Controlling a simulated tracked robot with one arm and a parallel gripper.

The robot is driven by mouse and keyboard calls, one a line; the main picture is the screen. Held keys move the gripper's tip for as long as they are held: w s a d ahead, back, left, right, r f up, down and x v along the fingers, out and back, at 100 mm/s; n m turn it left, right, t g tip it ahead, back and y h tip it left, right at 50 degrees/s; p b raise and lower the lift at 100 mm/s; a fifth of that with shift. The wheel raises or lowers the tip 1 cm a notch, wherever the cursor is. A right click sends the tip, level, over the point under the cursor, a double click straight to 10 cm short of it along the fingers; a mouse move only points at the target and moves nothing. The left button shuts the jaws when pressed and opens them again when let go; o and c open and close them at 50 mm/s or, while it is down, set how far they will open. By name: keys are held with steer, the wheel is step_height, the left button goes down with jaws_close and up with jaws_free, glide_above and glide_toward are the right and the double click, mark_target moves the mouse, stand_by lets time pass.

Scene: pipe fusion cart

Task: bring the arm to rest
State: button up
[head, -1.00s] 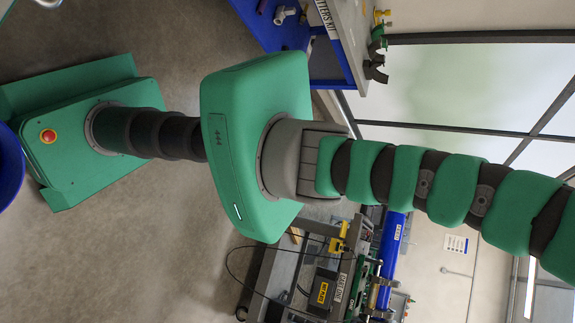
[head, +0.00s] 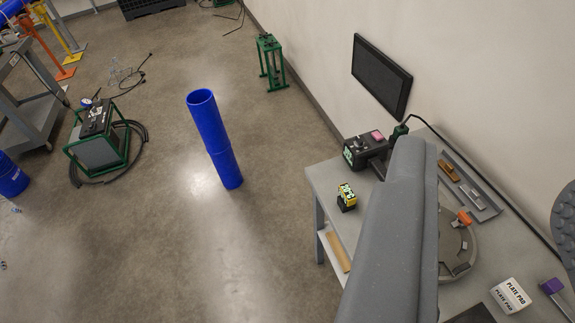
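My gripper and its fingertips are not in view, so I cannot see whether it is open or holds anything. A large, smooth grey shape fills the lower right foreground and hides part of the grey workbench (head: 330,182). I cannot tell for sure whether this shape is part of my arm. No whole arm shows in the current head view.
A blue pipe (head: 213,138) stands upright on the open floor. A green-framed machine (head: 97,148) with hoses is at left, a green stand (head: 270,62) by the wall. A black screen (head: 381,76) hangs above the bench, which holds a yellow-black device (head: 346,197) and a white box (head: 511,296).

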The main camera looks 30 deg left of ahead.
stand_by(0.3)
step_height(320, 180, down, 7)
steer(key=b, duration=0.7)
